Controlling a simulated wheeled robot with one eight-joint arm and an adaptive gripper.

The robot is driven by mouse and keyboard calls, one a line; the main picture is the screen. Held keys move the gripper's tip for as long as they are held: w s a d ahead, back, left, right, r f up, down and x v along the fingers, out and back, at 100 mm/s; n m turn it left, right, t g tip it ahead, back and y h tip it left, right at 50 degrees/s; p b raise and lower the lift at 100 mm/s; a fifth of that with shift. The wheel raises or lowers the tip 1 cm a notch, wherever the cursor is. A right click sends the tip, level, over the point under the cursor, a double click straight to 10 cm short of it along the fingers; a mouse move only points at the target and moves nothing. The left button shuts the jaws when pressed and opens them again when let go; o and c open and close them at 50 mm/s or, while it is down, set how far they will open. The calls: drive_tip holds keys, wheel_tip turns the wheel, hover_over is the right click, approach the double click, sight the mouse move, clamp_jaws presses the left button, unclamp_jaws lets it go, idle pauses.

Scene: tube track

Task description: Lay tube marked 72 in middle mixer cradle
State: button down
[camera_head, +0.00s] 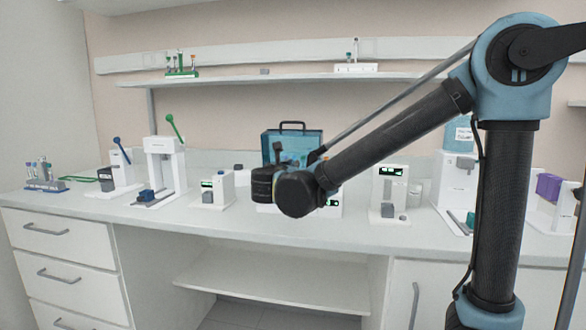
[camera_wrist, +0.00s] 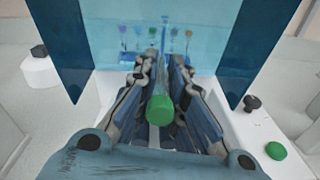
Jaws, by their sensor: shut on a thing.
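My gripper (camera_wrist: 160,75) is shut on a green-capped tube (camera_wrist: 160,110). The cap faces the wrist camera and the tube body runs away between the fingers; no number can be read. In the head view my gripper (camera_head: 280,158) is in front of the teal, handled case-like unit (camera_head: 308,140), partly hidden by my wrist. In the wrist view the unit's blue see-through panel (camera_wrist: 108,40) stands beyond the fingertips, with several coloured caps seen through it. No mixer cradle can be made out clearly.
A green button (camera_wrist: 276,150) and a dark knob (camera_wrist: 252,102) are at the right of the white base. Small white devices, including one with a green display (camera_head: 213,188), stand left along the counter (camera_head: 240,222). A tube rack (camera_head: 181,72) sits on the shelf above.

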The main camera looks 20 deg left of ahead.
drive_tip(key=shift+s+t, duration=0.1)
drive_tip(key=shift+t, duration=0.2)
